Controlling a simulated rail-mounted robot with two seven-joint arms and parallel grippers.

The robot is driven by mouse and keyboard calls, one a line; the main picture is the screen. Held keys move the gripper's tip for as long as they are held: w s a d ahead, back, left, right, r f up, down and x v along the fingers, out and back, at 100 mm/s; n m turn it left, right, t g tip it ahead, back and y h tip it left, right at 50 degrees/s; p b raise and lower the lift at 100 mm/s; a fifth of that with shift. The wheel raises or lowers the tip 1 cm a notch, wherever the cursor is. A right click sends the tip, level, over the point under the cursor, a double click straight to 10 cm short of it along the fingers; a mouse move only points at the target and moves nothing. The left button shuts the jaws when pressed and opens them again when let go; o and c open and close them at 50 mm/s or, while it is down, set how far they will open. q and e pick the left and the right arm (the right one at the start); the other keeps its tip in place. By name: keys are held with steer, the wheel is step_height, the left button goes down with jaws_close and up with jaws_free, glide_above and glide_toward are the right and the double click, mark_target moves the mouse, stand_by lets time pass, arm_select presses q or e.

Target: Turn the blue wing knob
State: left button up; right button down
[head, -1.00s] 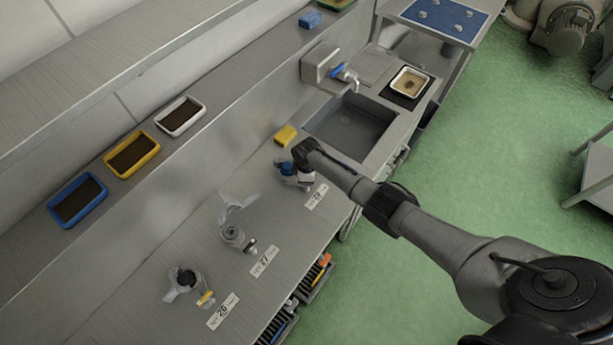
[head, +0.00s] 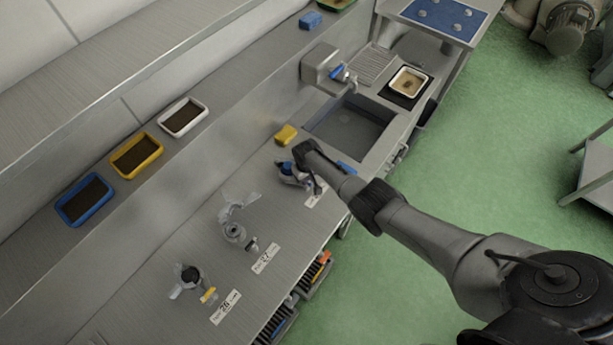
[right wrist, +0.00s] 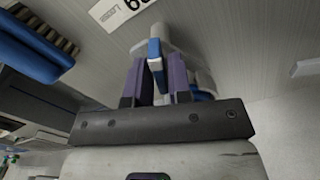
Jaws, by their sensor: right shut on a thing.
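The blue wing knob (right wrist: 155,50) is between the two purple-padded fingers of my right gripper (right wrist: 157,68) in the right wrist view. The fingers are shut on its blue wing, and a pale grey body shows behind it. In the head view the knob's fitting (head: 287,169) stands on the steel counter, partly hidden by my right gripper (head: 301,170) and wrist. A white number label (right wrist: 122,10) lies beside it. My left gripper is not in view.
Two similar fittings, one grey (head: 234,232) and one with a yellow part (head: 190,280), stand nearer along the counter. A yellow sponge (head: 286,134) and a sink (head: 345,130) lie beyond the knob. Blue, yellow and white trays line the shelf behind.

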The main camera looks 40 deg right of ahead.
steer(key=m, duration=0.6)
steer(key=shift+a+r+m+p, duration=0.1)
steer(key=shift+m+p, duration=0.2)
steer(key=shift+p, duration=0.05)
steer(key=m, duration=0.6)
steer(key=shift+m, duration=0.5)
steer(key=c, duration=1.2)
jaws_free()
